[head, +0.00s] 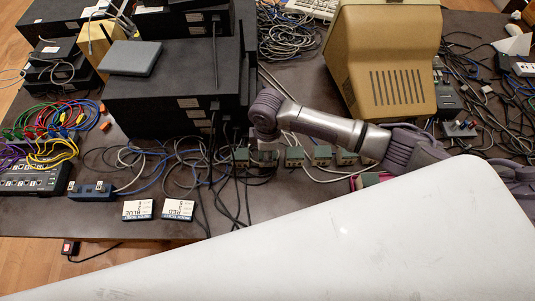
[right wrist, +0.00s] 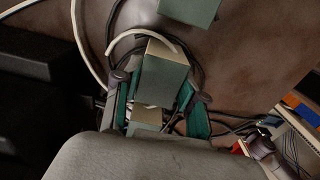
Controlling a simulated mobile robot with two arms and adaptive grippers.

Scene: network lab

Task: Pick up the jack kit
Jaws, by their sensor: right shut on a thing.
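The jack kit looks to be a small box with a grey-green face and a beige side. In the right wrist view the box (right wrist: 165,80) sits between the two teal-padded fingers of my right gripper (right wrist: 157,96), which is shut on it. In the head view my right arm reaches in from the right and the right gripper (head: 263,150) points down at a row of similar boxes, mostly hidden by the wrist. I cannot tell whether the held box touches the table. My left gripper is in neither view.
Similar green boxes (head: 294,156) stand close to the right. Black stacked units (head: 175,85) rise just behind and left. Loose cables (head: 190,160) lie around the gripper. A beige monitor (head: 385,60) stands behind the arm.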

